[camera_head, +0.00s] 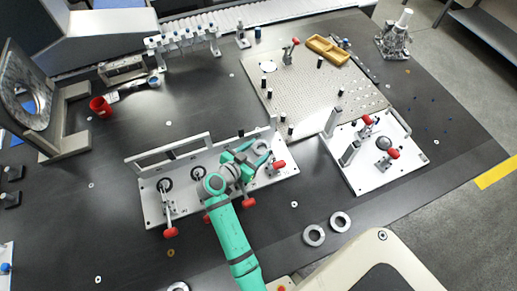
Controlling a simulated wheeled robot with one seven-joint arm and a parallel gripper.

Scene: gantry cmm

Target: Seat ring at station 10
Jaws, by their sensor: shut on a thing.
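My teal arm reaches in from the bottom, and my gripper (250,156) is over the right part of a long white fixture plate (153,209). My gripper is shut on a grey ring (261,148), partly hidden by the fingers. Whether the ring touches the plate cannot be told. Two dark round seats (166,184) and (198,172) show on the plate, left of my gripper. No station number is readable, so I cannot tell which is station 10. Red-handled clamps (169,233) stand along the plate's front edge.
Two loose grey rings, one (314,236) left of the other (340,222), lie on the dark table. A second white fixture (357,185) with red-handled clamps stands right. A perforated plate (300,100) lies behind. A red cup (101,107) stands at the left.

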